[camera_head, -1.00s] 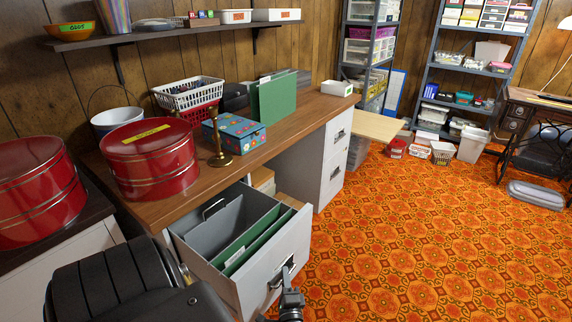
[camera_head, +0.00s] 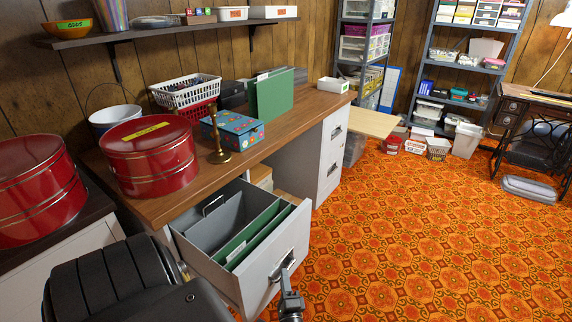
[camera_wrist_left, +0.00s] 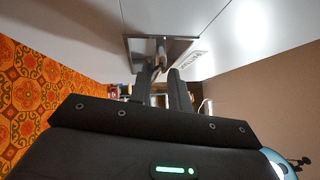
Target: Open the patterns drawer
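The patterns drawer (camera_head: 262,262) is the white file drawer at the near left end of the desk. It stands well open, with grey and green hanging folders (camera_head: 245,236) inside. Its metal handle (camera_head: 281,266) is on the front face and also shows in the left wrist view (camera_wrist_left: 160,48), beside a small label (camera_wrist_left: 193,60) that is hard to read. My left gripper (camera_head: 286,284) is at the handle. In the left wrist view its fingers (camera_wrist_left: 160,78) lie on either side of the handle bar and appear shut on it. My right gripper is not in view.
The desk top (camera_head: 262,147) holds a red tin (camera_head: 150,160), a brass candlestick (camera_head: 217,140), a blue box (camera_head: 234,130) and baskets. A second white cabinet (camera_head: 331,155) stands at the desk's far end. The orange patterned floor (camera_head: 420,240) right of the drawer is clear.

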